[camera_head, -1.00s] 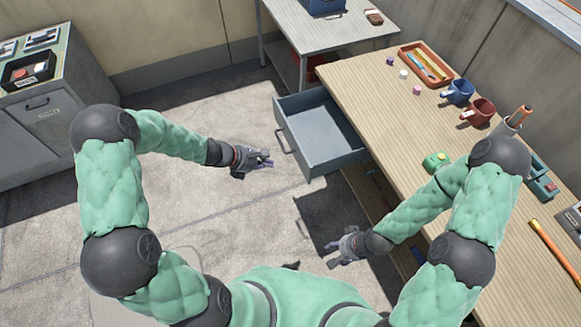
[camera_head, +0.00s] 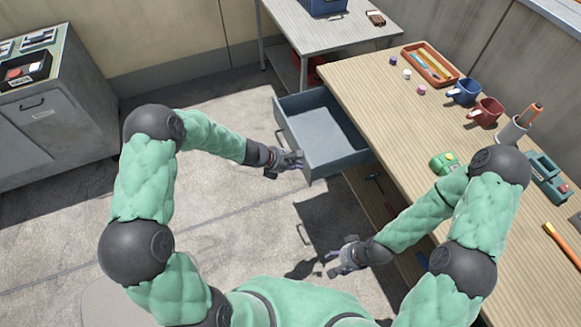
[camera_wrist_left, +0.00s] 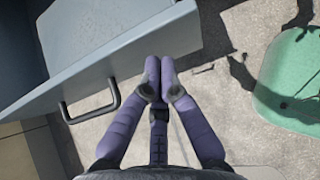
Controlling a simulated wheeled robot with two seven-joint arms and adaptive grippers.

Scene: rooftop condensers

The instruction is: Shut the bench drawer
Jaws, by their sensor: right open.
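The grey bench drawer (camera_head: 322,127) stands pulled out from the left side of the wooden-topped bench (camera_head: 440,130); its inside looks empty. Its handle (camera_head: 281,138) is on the outer front panel. The handle also shows in the left wrist view (camera_wrist_left: 95,106), left of my fingers. My left gripper (camera_head: 298,162) is at the near end of the drawer front, with its fingertips together and nothing held. In the left wrist view the fingertips (camera_wrist_left: 159,72) overlap the front's end; I cannot tell whether they touch. My right gripper (camera_head: 334,262) is open and empty, low beside the bench.
On the bench are an orange tray (camera_head: 430,64), a blue mug (camera_head: 463,92), a red mug (camera_head: 486,111) and a green item (camera_head: 444,163). A side table (camera_head: 330,35) stands behind. A grey cabinet (camera_head: 50,120) is at left. Floor left of the drawer is clear.

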